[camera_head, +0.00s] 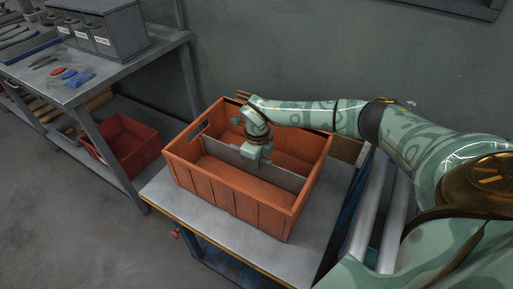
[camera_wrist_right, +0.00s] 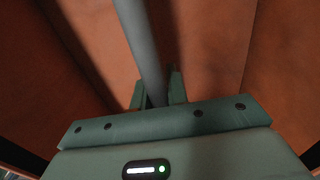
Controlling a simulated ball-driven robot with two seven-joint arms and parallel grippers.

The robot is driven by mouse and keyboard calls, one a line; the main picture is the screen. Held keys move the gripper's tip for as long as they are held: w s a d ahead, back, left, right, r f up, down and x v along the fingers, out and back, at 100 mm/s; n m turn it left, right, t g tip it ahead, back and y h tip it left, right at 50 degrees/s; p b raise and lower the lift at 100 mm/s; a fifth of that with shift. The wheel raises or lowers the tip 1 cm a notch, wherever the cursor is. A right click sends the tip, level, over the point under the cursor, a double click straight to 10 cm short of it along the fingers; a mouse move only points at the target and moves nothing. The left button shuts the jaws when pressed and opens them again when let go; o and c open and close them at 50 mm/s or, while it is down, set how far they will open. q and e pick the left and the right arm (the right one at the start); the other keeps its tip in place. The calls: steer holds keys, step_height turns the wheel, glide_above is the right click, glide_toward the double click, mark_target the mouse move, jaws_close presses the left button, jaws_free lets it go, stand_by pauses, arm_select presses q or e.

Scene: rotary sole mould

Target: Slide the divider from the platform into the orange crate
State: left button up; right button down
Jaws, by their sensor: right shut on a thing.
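The orange crate (camera_head: 235,200) stands on a grey platform (camera_head: 170,205). The grey divider (camera_head: 285,177) stands upright inside the crate, spanning it lengthwise between the two end walls. My right gripper (camera_head: 253,165) reaches down into the crate from above and is shut on the divider's top edge near its middle. In the right wrist view the divider (camera_wrist_right: 142,45) runs as a grey strip between the two fingers (camera_wrist_right: 157,92), with orange crate walls on both sides. The divider's lower edge is hidden, so I cannot tell whether it touches the crate floor. My left gripper is not in view.
A grey workbench (camera_head: 100,85) with small tools and labelled grey bins (camera_head: 100,35) stands at the left. A red crate (camera_head: 125,140) sits on its lower shelf. Metal rollers (camera_head: 365,215) lie right of the platform. Bare platform shows in front of the orange crate.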

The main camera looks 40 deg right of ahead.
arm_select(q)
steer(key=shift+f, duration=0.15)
arm_select(e)
steer(key=shift+f, duration=0.4)
steer(key=c, duration=1.3)
jaws_free()
steer(key=shift+r, duration=0.1)
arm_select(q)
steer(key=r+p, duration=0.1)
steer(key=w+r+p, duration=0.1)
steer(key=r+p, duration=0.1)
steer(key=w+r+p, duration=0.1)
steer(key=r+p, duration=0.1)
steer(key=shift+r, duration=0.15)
arm_select(e)
step_height(320, 180, up, 16)
steer(key=shift+r, duration=0.1)
